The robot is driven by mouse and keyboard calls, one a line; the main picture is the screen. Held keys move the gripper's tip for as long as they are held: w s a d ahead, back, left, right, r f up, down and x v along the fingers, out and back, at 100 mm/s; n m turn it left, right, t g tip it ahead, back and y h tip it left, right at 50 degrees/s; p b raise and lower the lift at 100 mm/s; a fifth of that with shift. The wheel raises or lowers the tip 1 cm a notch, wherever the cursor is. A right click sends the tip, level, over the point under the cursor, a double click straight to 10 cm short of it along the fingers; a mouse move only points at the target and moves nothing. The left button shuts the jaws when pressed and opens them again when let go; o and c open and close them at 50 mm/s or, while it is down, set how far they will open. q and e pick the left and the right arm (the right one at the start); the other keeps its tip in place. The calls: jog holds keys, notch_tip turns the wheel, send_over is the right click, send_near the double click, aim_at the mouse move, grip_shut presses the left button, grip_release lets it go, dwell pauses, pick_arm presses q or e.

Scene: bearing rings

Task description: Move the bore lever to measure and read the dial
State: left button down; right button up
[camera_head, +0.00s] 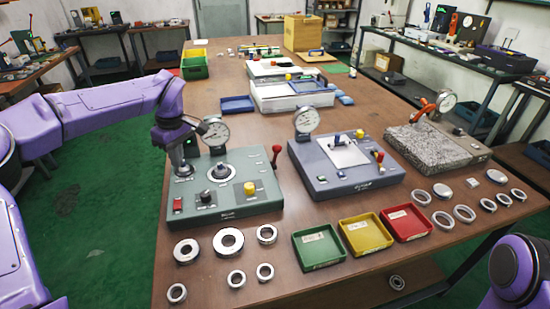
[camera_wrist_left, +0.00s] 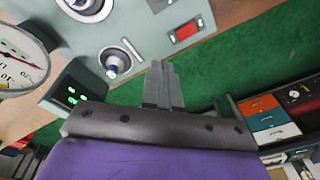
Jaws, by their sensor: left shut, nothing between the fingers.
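A grey-green gauge station (camera_head: 225,190) stands at the near left of the table. Its round dial (camera_head: 215,132) rises at the back; in the left wrist view the dial (camera_wrist_left: 18,62) is cut off and its reading is unclear. A lever with a red knob (camera_head: 276,150) stands at the station's right edge. A round spindle (camera_head: 221,171) is in the middle. My left gripper (camera_head: 182,167) is shut and empty, over the station's back left corner, close to a small post there. In the left wrist view its fingers (camera_wrist_left: 160,80) are together, beside a round knob (camera_wrist_left: 115,62). My right gripper is out of view.
A second grey station (camera_head: 340,185) with a dial and a granite block (camera_head: 430,150) stand to the right. Green (camera_head: 318,247), yellow (camera_head: 365,235) and red (camera_head: 406,222) trays lie in front. Several metal rings (camera_head: 228,241) lie along the near edge.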

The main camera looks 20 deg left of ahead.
pick_arm(q)
jog(key=w+d+m+y+p, duration=0.1)
jog(key=d+m+y+p, duration=0.2)
jog(key=m+y, duration=0.35)
jog(key=m+t+p, duration=0.6)
jog(key=m+t, duration=1.2)
jog(key=m, duration=0.5)
send_near(277, 152)
jog(key=d+r+v, duration=0.1)
jog(key=v, duration=0.6)
jog(key=shift+a+f, duration=0.15)
jog(key=shift+f, duration=0.15)
jog(key=shift+w, duration=0.1)
jog(key=shift+g+y, duration=0.3)
jog(key=shift+y, duration=0.05)
jog(key=b+x, duration=0.4)
jog(key=x, duration=0.9)
jog(key=shift+f, duration=0.15)
jog(key=shift+w+a, duration=0.15)
jog(key=shift+w, duration=0.3)
jog(key=shift+r, duration=0.25)
